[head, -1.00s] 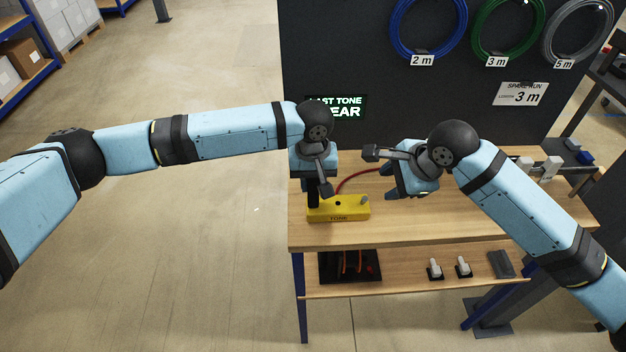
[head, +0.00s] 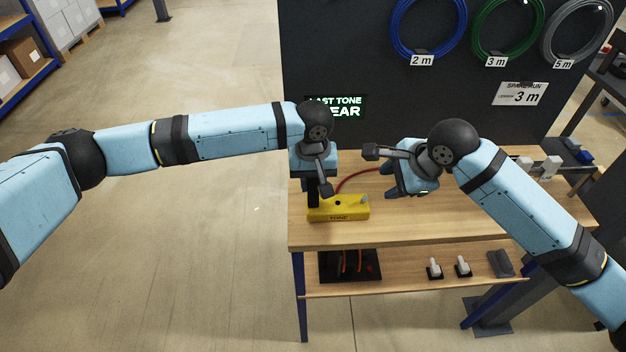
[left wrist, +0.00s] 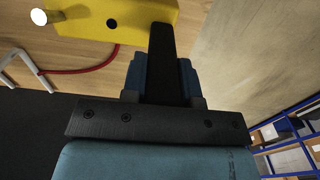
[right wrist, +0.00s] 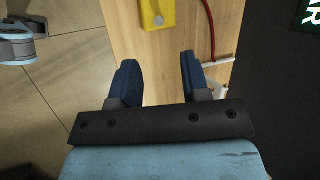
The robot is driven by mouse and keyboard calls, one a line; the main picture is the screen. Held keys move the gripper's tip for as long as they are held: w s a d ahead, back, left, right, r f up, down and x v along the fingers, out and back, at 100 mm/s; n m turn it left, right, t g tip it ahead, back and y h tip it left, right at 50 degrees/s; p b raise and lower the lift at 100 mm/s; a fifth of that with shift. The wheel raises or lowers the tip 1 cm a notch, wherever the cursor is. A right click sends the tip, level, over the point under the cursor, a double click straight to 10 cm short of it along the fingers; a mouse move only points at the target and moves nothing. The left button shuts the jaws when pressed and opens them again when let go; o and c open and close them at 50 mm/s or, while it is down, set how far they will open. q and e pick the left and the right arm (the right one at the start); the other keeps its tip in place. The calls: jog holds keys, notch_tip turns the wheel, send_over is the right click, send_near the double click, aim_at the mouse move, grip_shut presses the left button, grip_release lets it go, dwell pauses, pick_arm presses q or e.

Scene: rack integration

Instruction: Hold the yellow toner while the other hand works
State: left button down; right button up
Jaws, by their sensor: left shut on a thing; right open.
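The yellow toner (head: 345,210) is a yellow box on the left front of the wooden bench, with a dark hole and a pale knob on top. It also shows in the left wrist view (left wrist: 120,18) and the right wrist view (right wrist: 157,14). A black upright part (left wrist: 160,60) stands at its left end. My left gripper (head: 313,188) is shut on the toner at that black part. The fingertips are partly hidden. A red cable (head: 355,177) runs behind the toner. My right gripper (head: 392,185) is open and empty above the bench, right of the toner; its spread fingers show in the right wrist view (right wrist: 158,80).
The wooden bench top (head: 440,218) is clear right of the toner. A dark board (head: 350,50) with coiled cables and labels rises behind. White parts (head: 540,165) sit at the back right. A lower shelf (head: 400,282) holds a black tray and small pieces.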

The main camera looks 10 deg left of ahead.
jog(key=shift+f, duration=0.3)
jog(key=c, duration=0.7)
jog(key=f, duration=0.1)
jog(key=f+t+y, duration=0.1)
jog(key=w+f+t+y, duration=0.1)
jog(key=f, duration=0.1)
jog(key=shift+d+n, duration=0.1)
jog(key=shift+n, duration=0.2)
grip_shut()
jog(key=f+t+y, duration=0.1)
jog(key=d+f+t+y, duration=0.1)
jog(key=f, duration=0.1)
jog(key=f+n+t, duration=0.1)
jog(key=shift+s+d+f+y, duration=0.15)
jog(key=shift+s+d+y, duration=0.2)
jog(key=shift+d+y, duration=0.05)
jog(key=s+d+f+n+t+y, duration=0.2)
jog(key=s+d+t, duration=0.1)
jog(key=shift+s+f, duration=0.25)
jog(key=shift+f, duration=0.05)
jog(key=s+d+n+t+y, duration=0.2)
jog(key=s+d+y, duration=0.1)
jog(key=s, duration=0.2)
jog(key=shift+s+f+n, duration=0.3)
jog(key=shift+s+f, duration=0.05)
jog(key=shift+f, duration=0.1)
